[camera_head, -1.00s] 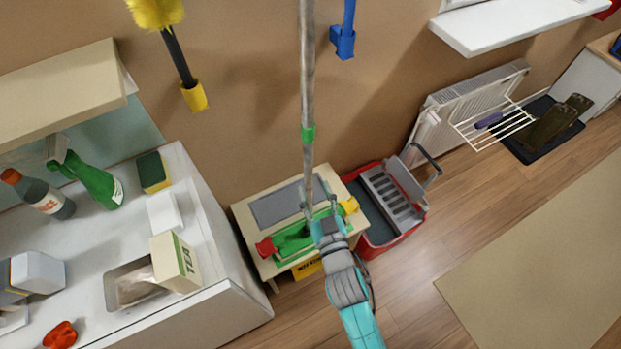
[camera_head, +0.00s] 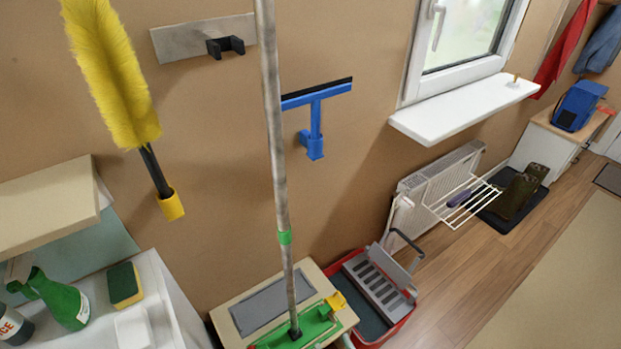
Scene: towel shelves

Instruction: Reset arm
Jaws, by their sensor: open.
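My gripper is not visible in the current head view. A mop with a long grey pole (camera_head: 277,150) and a green head (camera_head: 305,328) stands upright, its head on a small beige table (camera_head: 228,322) with a grey panel. The pole's upper end runs out of the top of the picture. A yellow piece (camera_head: 336,301) sits at the right end of the mop head. The lower edge of the table is cut off by the frame.
A red mop bucket (camera_head: 405,318) stands right of the table. A yellow duster (camera_head: 112,70) and a blue squeegee (camera_head: 315,115) hang on the wall. A white sill (camera_head: 465,108) juts out above a radiator (camera_head: 435,180) with a rack (camera_head: 463,200).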

